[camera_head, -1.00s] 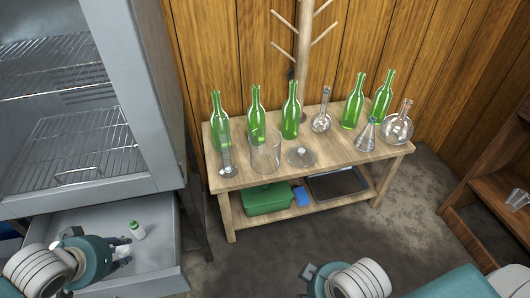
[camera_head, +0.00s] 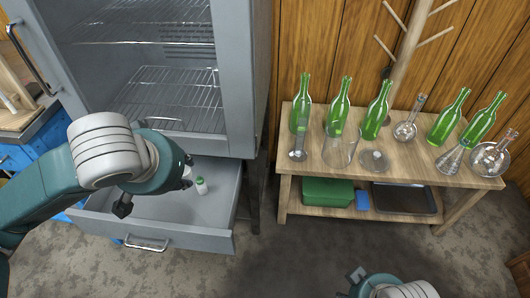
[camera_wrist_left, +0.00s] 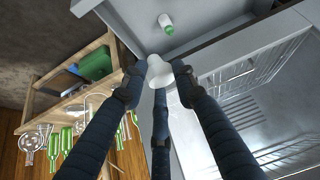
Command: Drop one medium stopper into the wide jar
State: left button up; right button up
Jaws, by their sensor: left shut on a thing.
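My left gripper (camera_head: 160,190) is above the open drawer and shut on a white stopper (camera_wrist_left: 159,72), which shows between its three dark fingers in the left wrist view (camera_wrist_left: 158,75). In the head view my wrist hides most of the stopper. The wide jar (camera_head: 340,150) is a clear, open glass cylinder standing upright on the wooden table, well to the right of the left gripper. My right gripper (camera_head: 357,283) is low at the bottom of the head view, apart from the table; its finger opening is not clear.
Near the jar are a narrow glass cylinder (camera_head: 298,148), a glass lid (camera_head: 374,160), several green bottles and flasks. Bare floor lies before the table.

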aim_at(336, 164)
jog(key=i+l+u, duration=0.1)
jog(key=l, duration=0.4)
jog(key=i+l+u, duration=0.1)
jog(key=i+l, duration=0.15)
jog(key=l, duration=0.3)
jog(key=i+l+u, duration=0.1)
jog(key=l, duration=0.45)
jog(key=i+l+u, duration=0.1)
jog(key=l, duration=0.4)
jog(key=i+l+u, duration=0.1)
jog(key=l, duration=0.5)
